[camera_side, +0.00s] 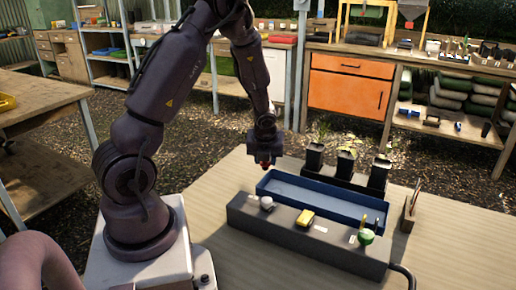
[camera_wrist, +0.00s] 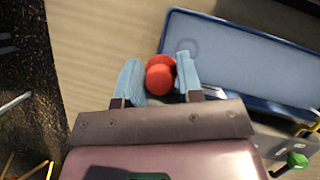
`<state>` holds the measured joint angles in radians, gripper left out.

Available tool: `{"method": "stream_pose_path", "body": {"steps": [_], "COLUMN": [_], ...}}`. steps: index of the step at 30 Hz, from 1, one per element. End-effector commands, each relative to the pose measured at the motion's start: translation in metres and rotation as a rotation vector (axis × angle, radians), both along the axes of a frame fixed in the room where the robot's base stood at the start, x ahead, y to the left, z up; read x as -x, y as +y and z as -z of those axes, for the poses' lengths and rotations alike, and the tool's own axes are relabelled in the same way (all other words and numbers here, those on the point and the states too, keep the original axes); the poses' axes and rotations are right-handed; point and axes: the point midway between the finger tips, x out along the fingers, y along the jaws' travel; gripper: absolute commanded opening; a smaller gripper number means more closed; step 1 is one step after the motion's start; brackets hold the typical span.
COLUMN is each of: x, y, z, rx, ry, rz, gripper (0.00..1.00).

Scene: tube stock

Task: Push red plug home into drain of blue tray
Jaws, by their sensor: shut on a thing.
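The blue tray (camera_side: 313,202) lies on the table behind a long dark box. In the wrist view the tray (camera_wrist: 220,20) fills the upper right. A ring-shaped mark, which looks like the drain (camera_wrist: 188,47), shows on its floor near the left end. My gripper (camera_side: 265,162) is above the tray's left end in the side view. In the wrist view my gripper (camera_wrist: 160,78) is shut on the red plug (camera_wrist: 160,73), which sits between two pale blue fingers. The plug appears just left of the tray's near left corner. Its underside is hidden.
Several black pots (camera_side: 345,165) stand behind the tray. A small upright holder (camera_side: 409,216) stands right.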

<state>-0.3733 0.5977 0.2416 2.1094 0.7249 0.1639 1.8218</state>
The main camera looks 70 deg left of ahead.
Motion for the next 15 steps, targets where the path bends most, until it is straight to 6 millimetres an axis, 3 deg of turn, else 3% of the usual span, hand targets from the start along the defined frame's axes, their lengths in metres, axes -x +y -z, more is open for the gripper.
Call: {"method": "stream_pose_path", "body": {"steps": [3,6,15], "x": [-0.017,-0.027,-0.030], "y": [-0.009,-0.016,-0.019], "z": [0.026,0.036,0.049], "rx": [0.011,0.018,0.021], "ry": [0.003,-0.004,-0.005], "rz": [0.232,0.351,0.395], "gripper": [0.06,0.06,0.06]}}
